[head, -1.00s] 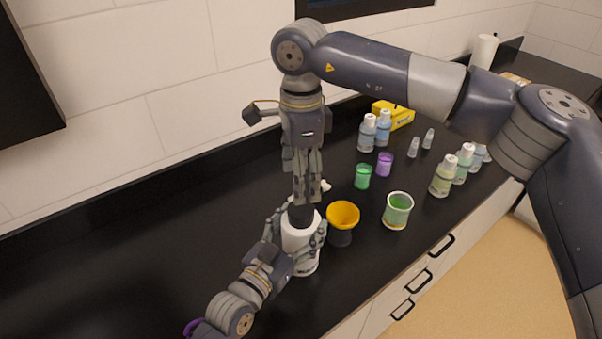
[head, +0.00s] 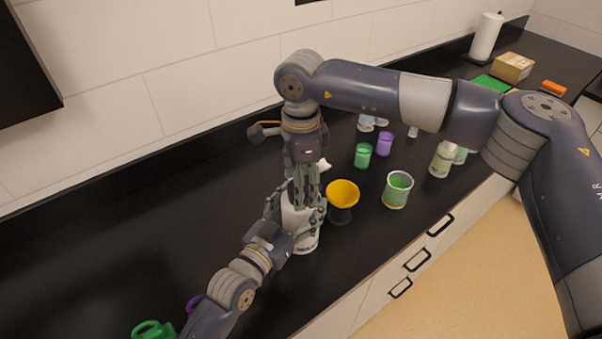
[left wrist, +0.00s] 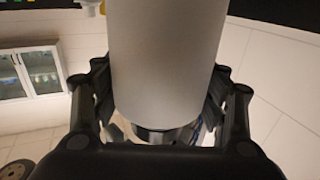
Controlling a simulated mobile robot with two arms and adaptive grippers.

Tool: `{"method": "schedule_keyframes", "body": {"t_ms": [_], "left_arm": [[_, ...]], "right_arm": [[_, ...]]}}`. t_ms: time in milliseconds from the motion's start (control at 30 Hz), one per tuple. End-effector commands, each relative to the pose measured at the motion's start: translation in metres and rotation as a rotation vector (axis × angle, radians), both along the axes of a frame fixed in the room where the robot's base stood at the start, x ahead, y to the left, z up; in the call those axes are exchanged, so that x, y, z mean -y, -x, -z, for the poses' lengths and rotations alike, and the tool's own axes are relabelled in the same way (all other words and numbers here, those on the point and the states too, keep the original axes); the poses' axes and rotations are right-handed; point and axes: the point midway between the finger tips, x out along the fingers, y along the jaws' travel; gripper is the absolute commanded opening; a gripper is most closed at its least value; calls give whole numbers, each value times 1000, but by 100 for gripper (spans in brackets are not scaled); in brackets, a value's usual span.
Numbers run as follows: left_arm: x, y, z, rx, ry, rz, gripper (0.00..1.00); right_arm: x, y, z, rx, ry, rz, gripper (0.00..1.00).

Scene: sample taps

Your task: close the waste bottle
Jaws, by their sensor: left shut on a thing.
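The white waste bottle (head: 303,240) stands upright near the counter's front edge. My left gripper (head: 298,222) is shut around its body, one finger on each side. In the left wrist view the bottle (left wrist: 165,60) fills the space between the fingers (left wrist: 165,110). My right gripper (head: 308,203) points straight down at the bottle's top, its fingers close together and overlapping the bottle's upper part in the picture. The bottle's mouth and the black cap are hidden behind these fingers, so I cannot tell whether they grip the cap.
A yellow funnel (head: 342,193) on a dark stand is close to the bottle's right. A green-filled beaker (head: 397,189), a green cup (head: 363,155), a purple cup (head: 385,143) and several bottles (head: 443,160) stand further right. The counter (head: 130,240) to the left is mostly bare.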

Motion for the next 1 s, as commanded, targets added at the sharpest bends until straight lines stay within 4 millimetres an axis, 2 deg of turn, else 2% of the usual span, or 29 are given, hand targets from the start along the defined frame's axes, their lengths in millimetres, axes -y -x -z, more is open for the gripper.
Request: {"method": "schedule_keyframes", "body": {"t_ms": [200,267,400,433,667,800,967,1000], "left_arm": [[0,0,2,-3,-2,1,0],[0,0,2,-3,-2,1,0],[0,0,2,-3,-2,1,0],[0,0,2,-3,-2,1,0],[0,0,2,-3,-2,1,0],[0,0,2,-3,-2,1,0],[0,0,2,-3,-2,1,0],[0,0,2,-3,-2,1,0]], "right_arm": [[0,0,0,0,0,0,67],[0,0,0,0,0,0,55],[0,0,0,1,0,0,24],[0,0,0,1,0,0,21],[0,0,0,0,0,29,20],[0,0,0,-1,-2,166,20],[0,0,0,1,-1,166,20],[0,0,0,1,-1,166,57]]}}
